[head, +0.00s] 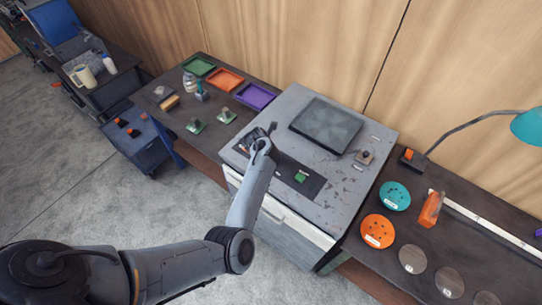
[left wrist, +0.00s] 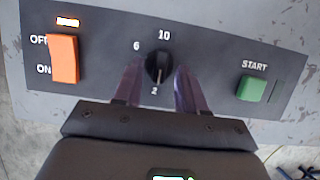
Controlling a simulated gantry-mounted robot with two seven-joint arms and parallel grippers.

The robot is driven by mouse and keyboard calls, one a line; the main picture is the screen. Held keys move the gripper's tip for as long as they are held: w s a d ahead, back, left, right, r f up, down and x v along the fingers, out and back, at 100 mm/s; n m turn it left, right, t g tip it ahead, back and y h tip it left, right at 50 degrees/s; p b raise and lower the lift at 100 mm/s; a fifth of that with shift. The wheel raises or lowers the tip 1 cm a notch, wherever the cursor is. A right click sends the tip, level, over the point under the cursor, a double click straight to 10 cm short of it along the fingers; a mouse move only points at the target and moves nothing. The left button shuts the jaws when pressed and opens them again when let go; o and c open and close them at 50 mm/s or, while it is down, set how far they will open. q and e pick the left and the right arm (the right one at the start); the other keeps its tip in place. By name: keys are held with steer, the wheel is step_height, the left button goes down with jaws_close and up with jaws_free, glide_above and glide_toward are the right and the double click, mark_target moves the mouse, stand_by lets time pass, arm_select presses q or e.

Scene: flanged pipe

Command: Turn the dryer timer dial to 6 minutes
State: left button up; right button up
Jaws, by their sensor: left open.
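The timer dial (left wrist: 159,67) is a small black knob on the dark control panel (left wrist: 205,62). The panel has printed marks 6 to its upper left, 10 above and 2 below. A pale line on the dial's lower half seems to point toward 2. My left gripper (left wrist: 157,85) is open, with one purple finger on each side of the dial. I cannot tell whether either finger touches it. In the head view my left gripper (head: 260,143) is over the panel and hides the dial. My right gripper is not in view.
An orange OFF/ON switch (left wrist: 64,58) stands left of the dial, under a lit indicator (left wrist: 67,21). A green START button (left wrist: 251,89) is to the right. A dark raised plate (head: 327,124) lies on the grey machine top (head: 290,100). Benches with trays and discs flank it.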

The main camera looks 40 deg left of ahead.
arm_select(q)
steer(key=shift+c, duration=0.4)
jaws_close()
